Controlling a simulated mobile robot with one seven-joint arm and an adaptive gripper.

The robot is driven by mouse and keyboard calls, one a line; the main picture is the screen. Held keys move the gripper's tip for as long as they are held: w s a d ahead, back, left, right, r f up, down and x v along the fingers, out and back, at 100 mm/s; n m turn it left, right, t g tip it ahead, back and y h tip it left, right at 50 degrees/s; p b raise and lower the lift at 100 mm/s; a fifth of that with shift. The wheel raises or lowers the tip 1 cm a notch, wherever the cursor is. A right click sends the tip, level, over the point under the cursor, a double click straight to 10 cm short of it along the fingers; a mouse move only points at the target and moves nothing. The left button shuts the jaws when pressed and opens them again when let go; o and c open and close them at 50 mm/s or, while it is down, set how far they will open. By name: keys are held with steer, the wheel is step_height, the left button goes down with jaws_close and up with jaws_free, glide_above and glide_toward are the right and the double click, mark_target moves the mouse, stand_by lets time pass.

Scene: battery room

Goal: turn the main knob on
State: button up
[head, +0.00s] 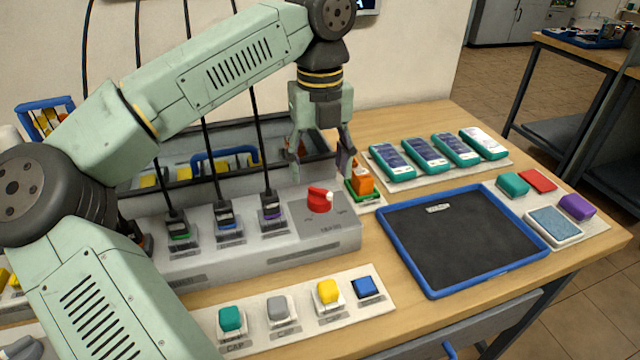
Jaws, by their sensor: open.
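The main knob (319,199) is a red rotary knob with a white tip on the right part of the grey panel box (270,262). The white tip points to the right in the picture. Small labels sit beside the knob, too small to read. My gripper (319,172) hangs pointing down above and behind the knob. Its two fingers are apart with nothing between them. It looks clear of the knob, though the exact gap cannot be told.
Cables rise from plugs left of the knob. An orange block (362,181) stands behind right of the box. A blue-rimmed tray (465,240) lies at right, with teal devices (424,153) behind it. Colored caps (328,291) sit on a strip in front. An open bin stands behind the box.

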mark_target(320, 190)
step_height(320, 190, down, 6)
steer(key=shift+w+f+p, duration=0.1)
steer(key=shift+f+p, duration=0.05)
steer(key=shift+p, duration=0.4)
steer(key=shift+c, duration=0.3)
steer(key=c, duration=1.1)
